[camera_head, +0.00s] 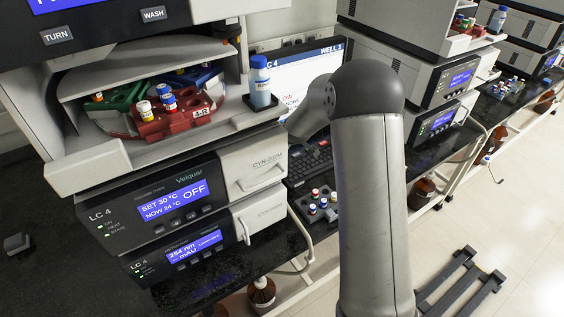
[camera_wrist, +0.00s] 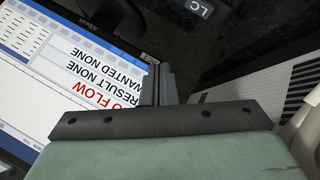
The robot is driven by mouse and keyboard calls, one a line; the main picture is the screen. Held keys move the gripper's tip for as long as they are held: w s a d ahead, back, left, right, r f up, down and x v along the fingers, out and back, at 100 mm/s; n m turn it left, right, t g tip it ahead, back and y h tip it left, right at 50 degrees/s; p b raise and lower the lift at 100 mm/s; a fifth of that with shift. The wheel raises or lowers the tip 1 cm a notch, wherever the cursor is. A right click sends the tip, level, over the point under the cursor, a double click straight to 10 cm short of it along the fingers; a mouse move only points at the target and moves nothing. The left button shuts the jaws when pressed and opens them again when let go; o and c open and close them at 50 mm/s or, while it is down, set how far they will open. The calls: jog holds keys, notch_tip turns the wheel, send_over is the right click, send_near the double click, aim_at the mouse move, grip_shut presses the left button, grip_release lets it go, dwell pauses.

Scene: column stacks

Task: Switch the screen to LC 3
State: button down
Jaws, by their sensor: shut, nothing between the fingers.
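The screen (camera_head: 300,78) stands behind my arm in the head view, with its right part hidden by the arm. A "WELL 1" heading shows at its top. In the wrist view the screen (camera_wrist: 75,75) appears upside down at left, with a red line ending in "O FLOW", then "RESULT NONE" and "WANTED NONE". A small tag at its edge is too small to read surely. My gripper (camera_wrist: 158,70) is shut and empty, its fingers overlapping the screen's edge in the picture; I cannot tell whether they touch it. The gripper is hidden in the head view.
A black keyboard (camera_head: 308,166) lies below the screen, partly behind my arm. A vial rack (camera_head: 318,207) stands in front of it. The LC 4 stack (camera_head: 165,210) is at left, with a blue-capped bottle (camera_head: 260,85) on its ledge. Another instrument stack (camera_head: 440,85) is at right.

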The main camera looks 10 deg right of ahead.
notch_tip(320, 180, down, 6)
jog(key=b, duration=0.3)
jog(key=shift+f, duration=0.25)
jog(key=shift+f+b, duration=0.45)
jog(key=shift+b, duration=0.1)
dwell(1.3)
jog(key=shift+f+b, duration=0.4)
jog(key=shift+b, duration=0.25)
jog(key=shift+f+b, duration=0.4)
jog(key=shift+b, duration=0.1)
dwell(0.3)
jog(key=shift+r, duration=0.1)
dwell(0.3)
jog(key=shift+r, duration=0.75)
jog(key=shift+r, duration=0.1)
jog(key=shift+r+p, duration=1.2)
jog(key=shift+r, duration=1.2)
